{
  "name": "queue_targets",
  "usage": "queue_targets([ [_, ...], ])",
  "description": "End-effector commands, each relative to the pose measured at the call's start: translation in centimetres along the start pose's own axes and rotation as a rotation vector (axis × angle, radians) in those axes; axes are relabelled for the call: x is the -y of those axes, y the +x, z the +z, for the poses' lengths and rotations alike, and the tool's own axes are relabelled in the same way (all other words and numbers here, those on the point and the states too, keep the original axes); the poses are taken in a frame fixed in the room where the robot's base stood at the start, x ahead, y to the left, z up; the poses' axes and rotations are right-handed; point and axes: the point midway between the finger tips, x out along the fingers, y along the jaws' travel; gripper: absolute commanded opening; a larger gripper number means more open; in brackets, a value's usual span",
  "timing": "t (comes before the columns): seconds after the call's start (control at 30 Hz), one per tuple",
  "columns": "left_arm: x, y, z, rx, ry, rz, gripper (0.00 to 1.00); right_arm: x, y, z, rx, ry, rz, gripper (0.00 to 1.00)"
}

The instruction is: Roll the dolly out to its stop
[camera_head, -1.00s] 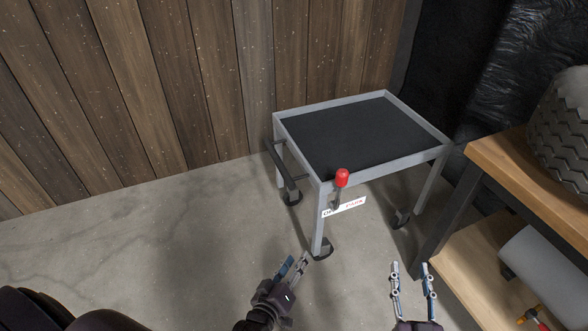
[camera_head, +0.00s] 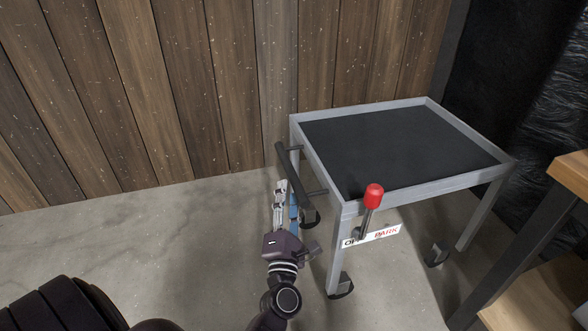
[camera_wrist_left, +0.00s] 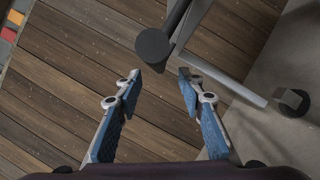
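The dolly (camera_head: 318,160) is a grey-framed cart with a black top, standing on castered legs in front of the plank wall. Its dark handle bar (camera_head: 295,177) sticks out on the left side. A red-knobbed lever (camera_head: 374,194) stands at the front corner above an OFF/PARK label (camera_head: 385,234), partly covering it. My left gripper (camera_head: 285,200) is just left of the handle, pointing up. In the left wrist view the gripper (camera_wrist_left: 158,90) is open and empty, with the round handle end (camera_wrist_left: 153,46) ahead of its fingertips, apart from them. My right gripper is out of view.
A wooden workbench (camera_head: 572,175) stands at the right, close to the dolly. The plank wall (camera_head: 150,90) is behind. The concrete floor (camera_head: 130,240) left of the dolly is clear.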

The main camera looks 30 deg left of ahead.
Motion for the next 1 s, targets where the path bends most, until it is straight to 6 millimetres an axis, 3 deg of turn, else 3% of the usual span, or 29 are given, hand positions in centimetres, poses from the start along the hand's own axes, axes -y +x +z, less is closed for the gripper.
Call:
queue_targets([
  [0.17, -0.1, 0.7, -0.3, -0.01, -0.031, 0.008, 0.36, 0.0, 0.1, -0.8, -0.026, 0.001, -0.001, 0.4],
  [0.6, -0.1, 6.9, -0.3, -0.008, -0.028, 0.007, 0.36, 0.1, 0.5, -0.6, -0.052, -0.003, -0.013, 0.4],
  [1.0, -0.1, 7.9, -0.3, -0.008, -0.026, 0.005, 0.36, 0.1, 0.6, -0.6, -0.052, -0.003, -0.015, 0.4],
])
